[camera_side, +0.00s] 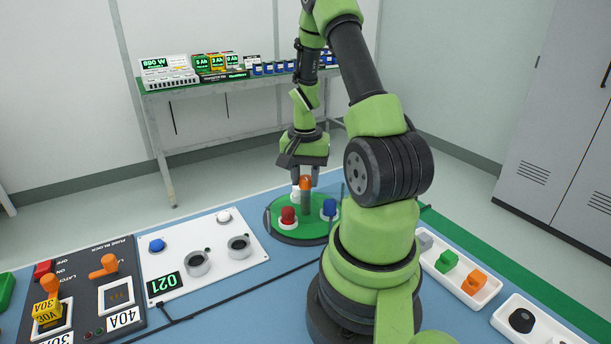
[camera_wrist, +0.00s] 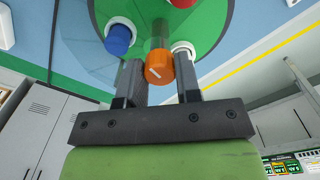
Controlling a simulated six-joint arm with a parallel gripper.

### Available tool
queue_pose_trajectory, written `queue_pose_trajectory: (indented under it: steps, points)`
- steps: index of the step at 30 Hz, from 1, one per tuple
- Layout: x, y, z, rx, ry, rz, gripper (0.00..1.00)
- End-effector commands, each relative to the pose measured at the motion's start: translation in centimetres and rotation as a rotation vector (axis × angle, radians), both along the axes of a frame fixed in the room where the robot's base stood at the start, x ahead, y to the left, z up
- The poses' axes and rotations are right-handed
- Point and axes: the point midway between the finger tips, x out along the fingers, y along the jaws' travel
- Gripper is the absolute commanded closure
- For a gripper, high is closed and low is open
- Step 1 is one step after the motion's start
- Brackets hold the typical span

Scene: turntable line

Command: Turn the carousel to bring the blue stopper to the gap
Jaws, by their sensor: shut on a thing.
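The green carousel (camera_side: 268,220) sits on the blue table, partly behind my arm in the side view; its disc (camera_wrist: 215,25) fills the top of the wrist view. The blue stopper (camera_side: 329,208) stands upright on its right side, and shows left of my fingers in the wrist view (camera_wrist: 118,40). A red stopper (camera_side: 288,215) stands at the front and a white one (camera_side: 295,193) behind. My gripper (camera_side: 306,180) points down, shut on the orange knob (camera_wrist: 159,68) atop a grey post. The blue stopper is apart from my fingers. I cannot make out the gap.
A white panel (camera_side: 180,235) with round sockets and a dark fuse block (camera_side: 85,290) lie left of the carousel. White trays (camera_side: 455,270) with coloured pieces lie at the right, beyond my arm. A shelf bench (camera_side: 190,110) stands behind. A black cable crosses the table.

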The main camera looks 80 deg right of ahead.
Motion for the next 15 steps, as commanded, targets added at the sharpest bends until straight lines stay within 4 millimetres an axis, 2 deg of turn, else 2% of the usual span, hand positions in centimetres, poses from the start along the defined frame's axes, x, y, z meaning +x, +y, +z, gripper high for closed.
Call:
queue_pose_trajectory:
  steps: [15]
  points:
    - [0.06, -0.12, 0.09, -0.004, -0.003, -0.259, 1.00]
